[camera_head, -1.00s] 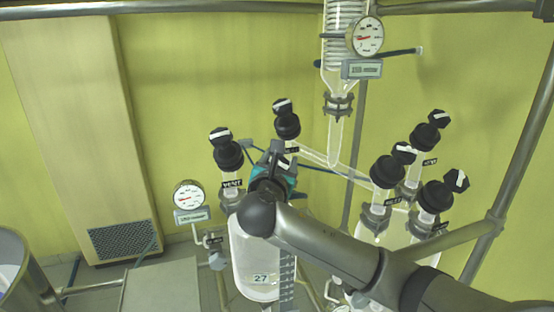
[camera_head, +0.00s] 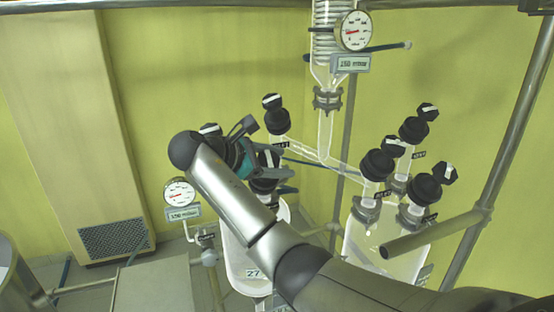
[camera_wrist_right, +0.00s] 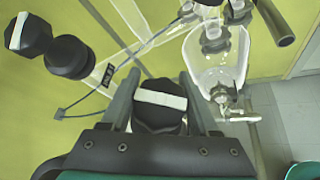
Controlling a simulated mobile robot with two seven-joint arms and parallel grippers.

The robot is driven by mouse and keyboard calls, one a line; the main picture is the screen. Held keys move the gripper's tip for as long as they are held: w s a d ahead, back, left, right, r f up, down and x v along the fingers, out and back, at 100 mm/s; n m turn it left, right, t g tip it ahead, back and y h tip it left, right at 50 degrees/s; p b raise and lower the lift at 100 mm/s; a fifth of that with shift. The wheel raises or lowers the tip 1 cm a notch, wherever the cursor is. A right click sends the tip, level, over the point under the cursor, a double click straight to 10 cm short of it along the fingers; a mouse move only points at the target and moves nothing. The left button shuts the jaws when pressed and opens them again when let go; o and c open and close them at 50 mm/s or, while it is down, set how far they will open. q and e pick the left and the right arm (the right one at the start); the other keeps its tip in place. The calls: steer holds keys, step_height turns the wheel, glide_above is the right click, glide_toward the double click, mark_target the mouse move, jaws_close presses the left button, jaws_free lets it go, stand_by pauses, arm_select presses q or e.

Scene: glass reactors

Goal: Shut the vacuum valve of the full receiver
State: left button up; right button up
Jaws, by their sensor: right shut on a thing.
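My right gripper (camera_head: 266,157) comes from the left side onto a black valve knob (camera_head: 268,155) above the left glass receiver (camera_head: 240,250), marked 27. In the right wrist view, the fingers of my right gripper (camera_wrist_right: 159,98) flank this black knob with its white bar (camera_wrist_right: 160,99), and are shut on it. The bar lies nearly crosswise between the fingers. Two other knobs of this group show: one behind (camera_head: 272,101), one at the left (camera_head: 210,129), partly hidden by my wrist. The valve's label and the receiver's liquid level are not readable. My left gripper is not in view.
The right receiver (camera_head: 365,245) carries several similar black-capped valves close by. A pressure gauge (camera_head: 180,192) stands left of the left receiver; another gauge (camera_head: 354,31) hangs by the coil condenser. A metal frame post (camera_head: 510,130) stands at the right.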

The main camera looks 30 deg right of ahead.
steer(key=m+g+y, duration=0.2)
steer(key=m, duration=0.1)
steer(key=s+m+g+y, duration=0.1)
steer(key=g, duration=0.1)
steer(key=shift+a+f+m, duration=0.25)
steer(key=shift+m, duration=0.05)
steer(key=shift+s+a+f+m+g+y, duration=0.1)
steer(key=shift+m+g+y, duration=0.35)
steer(key=shift+m+y, duration=0.1)
steer(key=shift+s+a+f+m+g+y, duration=0.1)
steer(key=shift+m+g+y, duration=0.35)
steer(key=shift+m, duration=0.1)
steer(key=shift+f+m+y, duration=0.1)
steer(key=shift+m+y, duration=0.2)
steer(key=o, duration=1.4)
steer(key=shift+s, duration=0.1)
steer(key=shift+c, duration=0.2)
